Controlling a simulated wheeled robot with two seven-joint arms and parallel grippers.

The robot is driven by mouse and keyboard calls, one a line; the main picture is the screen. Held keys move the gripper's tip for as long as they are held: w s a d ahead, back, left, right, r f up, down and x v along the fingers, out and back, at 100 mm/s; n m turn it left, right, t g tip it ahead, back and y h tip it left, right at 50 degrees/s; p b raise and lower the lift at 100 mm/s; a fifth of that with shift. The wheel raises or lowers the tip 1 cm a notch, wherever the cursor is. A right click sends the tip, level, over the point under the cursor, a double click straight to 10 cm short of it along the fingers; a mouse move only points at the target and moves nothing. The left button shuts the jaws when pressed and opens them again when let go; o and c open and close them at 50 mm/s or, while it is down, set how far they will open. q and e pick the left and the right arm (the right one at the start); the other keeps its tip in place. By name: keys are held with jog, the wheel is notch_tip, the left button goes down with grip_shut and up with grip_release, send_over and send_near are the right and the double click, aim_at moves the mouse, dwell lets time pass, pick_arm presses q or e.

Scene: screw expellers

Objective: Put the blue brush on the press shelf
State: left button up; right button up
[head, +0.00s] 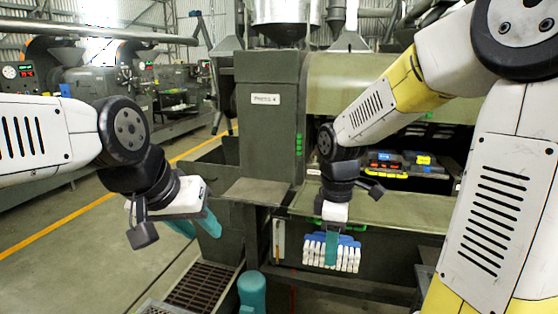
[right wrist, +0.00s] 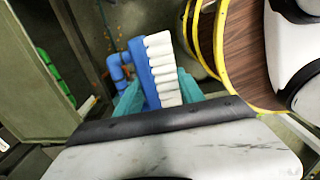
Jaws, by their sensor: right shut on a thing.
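The blue brush (head: 352,241) with white bristles hangs in front of the green press, below the front edge of its shelf (head: 390,208). My right gripper (head: 332,249) is shut on the brush, with the bristles facing the head camera. In the right wrist view the brush (right wrist: 139,70) stands between the two teal fingers (right wrist: 160,92), its bristles to the right. My left gripper (head: 197,226) is at the left, pointing down; its teal fingers are apart and nothing shows between them.
Toolboxes (head: 405,163) with red and yellow parts sit in the recess behind the shelf. A small flat ledge (head: 258,191) juts out left of it. A teal rounded object (head: 252,292) and a floor grate (head: 203,287) are below. The shelf's front strip looks clear.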

jog(key=w+d+f+m, duration=0.3)
jog(key=w+f+m, duration=0.7)
jog(key=w+m, duration=0.5)
jog(key=shift+d+f, duration=0.3)
jog(key=shift+d, duration=0.1)
jog(key=shift+f, duration=0.1)
